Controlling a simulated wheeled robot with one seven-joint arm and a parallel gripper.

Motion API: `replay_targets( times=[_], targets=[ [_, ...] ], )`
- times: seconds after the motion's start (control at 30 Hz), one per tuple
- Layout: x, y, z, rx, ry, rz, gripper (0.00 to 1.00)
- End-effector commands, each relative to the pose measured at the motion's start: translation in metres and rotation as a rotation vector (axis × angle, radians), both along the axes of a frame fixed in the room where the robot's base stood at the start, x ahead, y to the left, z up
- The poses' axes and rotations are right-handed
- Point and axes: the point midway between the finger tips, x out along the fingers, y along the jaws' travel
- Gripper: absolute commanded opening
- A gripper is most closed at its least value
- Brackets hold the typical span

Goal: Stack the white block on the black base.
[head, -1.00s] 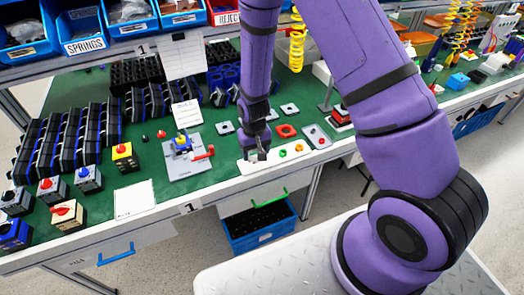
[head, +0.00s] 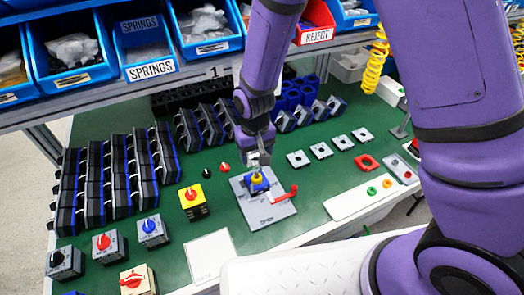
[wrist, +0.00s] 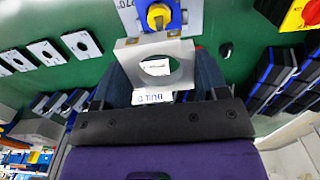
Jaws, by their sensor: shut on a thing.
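My gripper (head: 257,158) is shut on a pale square block with a round hole (wrist: 126,66), which fills the middle of the wrist view. A small label shows on the block's near edge. In the head view the gripper is just above the grey fixture plate (head: 262,212). On that plate sits a blue part with a yellow top (head: 257,180); the yellow top also shows in the wrist view (wrist: 158,15), just beyond the block. A gap or contact between block and part cannot be told. I cannot single out a black base there.
A red handle (head: 285,194) sticks out at the fixture's right. Several pale plates with holes (head: 321,150) lie to the right, beside a white strip with coloured rings (head: 350,204). Finished-looking switches, such as a yellow box (head: 193,203), stand on the left. Blue bins (head: 205,30) hang above.

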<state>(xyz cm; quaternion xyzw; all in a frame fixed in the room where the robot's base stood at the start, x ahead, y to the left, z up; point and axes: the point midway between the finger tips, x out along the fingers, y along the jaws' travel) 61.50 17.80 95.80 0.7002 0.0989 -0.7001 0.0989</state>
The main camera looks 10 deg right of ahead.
Motion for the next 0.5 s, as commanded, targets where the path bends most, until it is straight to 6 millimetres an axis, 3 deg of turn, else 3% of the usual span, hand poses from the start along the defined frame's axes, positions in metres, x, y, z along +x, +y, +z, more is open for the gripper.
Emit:
replay_targets(
  times=[0.5],
  targets=[
    [0.000, 0.000, -0.010, -0.002, 0.003, -0.001, 0.44]
  ],
)
